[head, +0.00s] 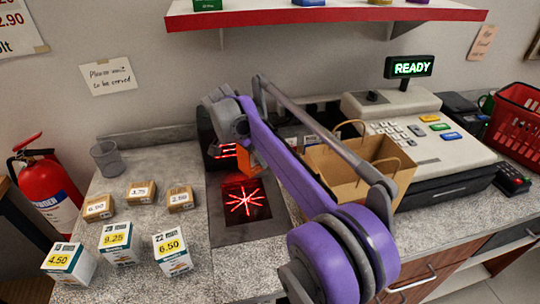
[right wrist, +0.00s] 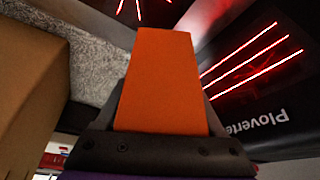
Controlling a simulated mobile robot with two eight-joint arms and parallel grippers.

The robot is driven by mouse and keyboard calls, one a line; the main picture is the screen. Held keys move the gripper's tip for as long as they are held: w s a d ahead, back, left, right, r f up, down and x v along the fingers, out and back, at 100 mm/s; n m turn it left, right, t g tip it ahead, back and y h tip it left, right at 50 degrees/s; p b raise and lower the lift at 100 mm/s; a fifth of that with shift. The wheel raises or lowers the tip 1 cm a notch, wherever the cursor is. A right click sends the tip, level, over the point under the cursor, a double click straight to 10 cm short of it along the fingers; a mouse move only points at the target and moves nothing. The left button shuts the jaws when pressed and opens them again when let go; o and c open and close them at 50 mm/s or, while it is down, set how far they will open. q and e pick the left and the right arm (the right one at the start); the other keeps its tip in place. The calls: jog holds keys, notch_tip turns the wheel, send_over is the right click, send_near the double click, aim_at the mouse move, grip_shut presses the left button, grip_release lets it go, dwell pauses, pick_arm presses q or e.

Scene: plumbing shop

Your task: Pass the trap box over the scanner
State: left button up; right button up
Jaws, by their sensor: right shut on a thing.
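The orange box, which I take to be the trap box, shows close up in the right wrist view (right wrist: 162,80). In the head view only a small part of it (head: 249,165) shows past my purple arm. My right gripper (right wrist: 163,110) is shut on it. The box is in the air by the scanner's upright part (head: 222,155), above the back of its flat plate (head: 226,230). A red star of light shines on the glass, and red lines show on the upright face. The right fingertips are mostly hidden in the head view. My left gripper is out of view.
A brown paper bag (head: 340,175) stands right of the scanner, close to my arm. Behind it is a register (head: 430,150), its display (head: 409,66) reading "READY". Several small priced boxes (head: 120,243) and a grey cup (head: 109,158) are on the left. A red shelf (head: 330,17) hangs above.

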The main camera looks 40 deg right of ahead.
jog(key=shift+w+a+p, duration=0.15)
jog(key=shift+w+a, duration=0.2)
jog(key=shift+a, duration=0.2)
jog(key=shift+w+a+p, duration=0.15)
jog(key=shift+w+a, duration=0.2)
jog(key=shift+a, duration=0.2)
jog(key=shift+s+r, duration=0.1)
pick_arm(q)
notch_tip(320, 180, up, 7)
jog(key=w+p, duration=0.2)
jog(key=p, duration=0.3)
pick_arm(e)
jog(key=s+a+r, duration=0.6)
jog(key=s+r, duration=0.3)
jog(key=s, duration=0.2)
jog(key=shift+s+r, duration=0.15)
jog(key=shift+r, duration=0.15)
